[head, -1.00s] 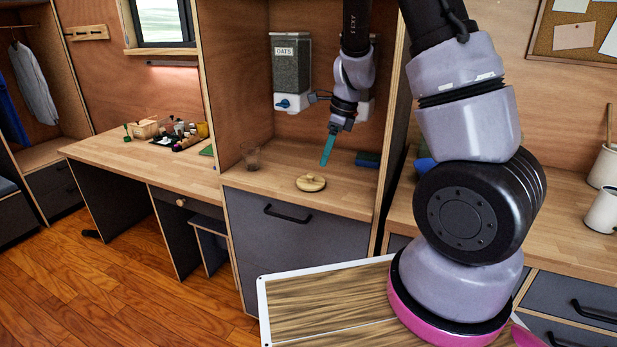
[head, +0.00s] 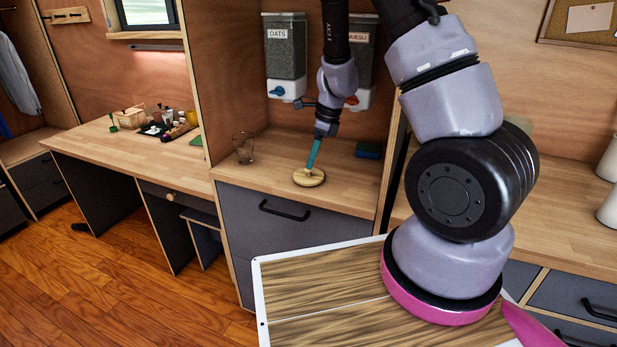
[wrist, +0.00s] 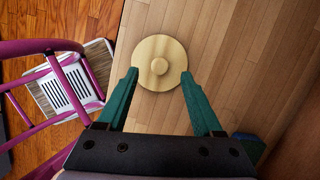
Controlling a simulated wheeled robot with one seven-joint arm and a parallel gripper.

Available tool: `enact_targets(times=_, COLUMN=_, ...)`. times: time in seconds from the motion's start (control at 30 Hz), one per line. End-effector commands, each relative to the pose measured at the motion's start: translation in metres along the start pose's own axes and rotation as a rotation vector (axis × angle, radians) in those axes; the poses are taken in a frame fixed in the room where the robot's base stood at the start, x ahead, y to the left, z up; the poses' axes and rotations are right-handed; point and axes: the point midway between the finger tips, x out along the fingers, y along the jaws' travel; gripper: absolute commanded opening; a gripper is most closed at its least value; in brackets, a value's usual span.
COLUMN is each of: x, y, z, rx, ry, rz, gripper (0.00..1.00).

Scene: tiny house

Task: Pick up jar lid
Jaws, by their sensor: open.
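The jar lid (head: 309,178) is a round, pale wooden disc with a small knob on top. It lies flat on the wooden counter (head: 345,197), near the front edge. In the wrist view the lid (wrist: 160,62) shows whole, just beyond my fingertips, with the knob at its middle. My gripper (head: 312,168) points down at the lid in the head view, its teal finger overlapping the lid's top. In the wrist view my gripper (wrist: 158,80) is open and empty, its two teal fingers spread about as wide as the lid. I cannot tell whether a finger touches it.
A clear glass (head: 243,148) stands left of the lid. A green and blue sponge (head: 369,150) lies at the right by the cabinet wall. Oats (head: 285,58) and muesli (head: 362,62) dispensers hang behind my arm. Counter between glass and sponge is otherwise clear.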

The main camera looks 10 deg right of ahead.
Motion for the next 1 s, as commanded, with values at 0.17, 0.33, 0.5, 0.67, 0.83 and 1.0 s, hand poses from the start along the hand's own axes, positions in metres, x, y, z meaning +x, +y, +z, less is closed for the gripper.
enact_targets(times=0.17, x=0.028, y=-0.001, z=0.0, rx=0.0, ry=0.003, rz=0.002, gripper=0.68)
enact_targets(times=0.33, x=0.038, y=0.0, z=0.001, rx=0.0, ry=0.0, rz=0.001, gripper=0.68)
enact_targets(times=0.5, x=0.038, y=0.0, z=0.001, rx=-0.001, ry=0.0, rz=0.001, gripper=0.68)
enact_targets(times=0.67, x=0.038, y=0.0, z=0.001, rx=-0.001, ry=0.0, rz=0.001, gripper=0.1)
enact_targets(times=0.83, x=0.038, y=0.0, z=0.001, rx=-0.001, ry=0.0, rz=0.001, gripper=0.0)
enact_targets(times=1.0, x=0.036, y=-0.001, z=0.001, rx=-0.001, ry=0.0, rz=0.0, gripper=0.0)
